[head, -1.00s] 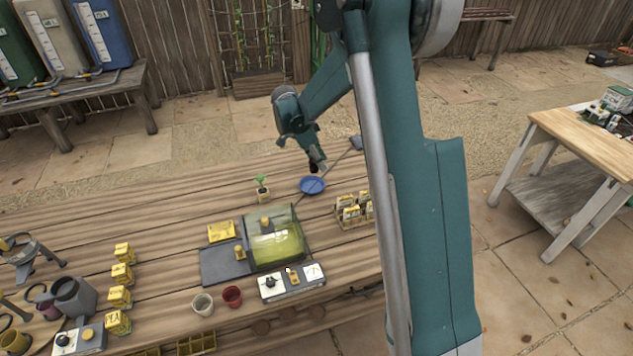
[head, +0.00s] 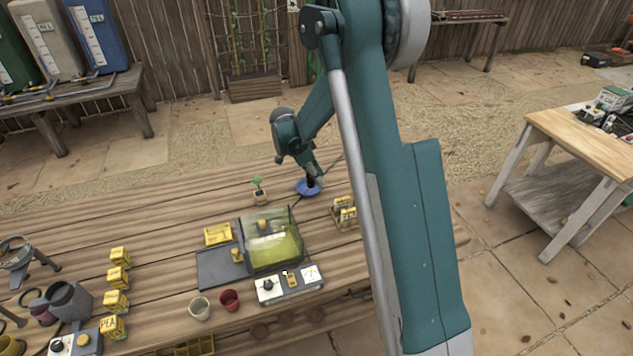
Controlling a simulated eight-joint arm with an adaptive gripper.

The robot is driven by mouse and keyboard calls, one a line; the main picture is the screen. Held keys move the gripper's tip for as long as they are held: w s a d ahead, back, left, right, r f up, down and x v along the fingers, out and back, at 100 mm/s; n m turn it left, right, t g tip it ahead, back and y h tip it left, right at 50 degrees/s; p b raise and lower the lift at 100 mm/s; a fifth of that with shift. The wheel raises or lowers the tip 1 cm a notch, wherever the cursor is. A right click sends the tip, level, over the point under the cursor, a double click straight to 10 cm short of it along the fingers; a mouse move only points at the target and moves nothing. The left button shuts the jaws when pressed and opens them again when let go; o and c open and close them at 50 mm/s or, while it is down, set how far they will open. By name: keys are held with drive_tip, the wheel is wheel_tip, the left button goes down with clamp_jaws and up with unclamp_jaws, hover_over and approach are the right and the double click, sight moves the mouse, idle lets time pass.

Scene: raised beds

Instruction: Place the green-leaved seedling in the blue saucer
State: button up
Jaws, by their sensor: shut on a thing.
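The green-leaved seedling (head: 259,184) stands upright in a small pale pot (head: 261,197) on the wooden table, left of the blue saucer and apart from it. The blue saucer (head: 306,191) lies on the table and looks empty. My gripper (head: 312,183) is down at the saucer, its dark fingers over the saucer's far right part and hiding some of it. It is shut on the saucer, as far as I can tell; the contact is small and partly hidden. My gripper does not touch the seedling.
A green-lidded clear box (head: 272,246) stands in front of the seedling and saucer. Yellow seed packets (head: 344,213) stand right of it. A white switch panel (head: 290,285) and a red pot (head: 229,299) are nearer. Table left of the seedling is clear.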

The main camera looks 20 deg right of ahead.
drive_tip(key=shift+f, duration=1.1)
drive_tip(key=shift+f+b, duration=0.45)
drive_tip(key=o, duration=0.7)
drive_tip(key=shift+r, duration=0.25)
drive_tip(key=shift+a+r+p, duration=0.15)
drive_tip(key=shift+r+p, duration=0.3)
drive_tip(key=shift+r, duration=0.05)
drive_tip(key=p+v, duration=0.1)
drive_tip(key=v, duration=1)
drive_tip(key=shift+r, duration=0.2)
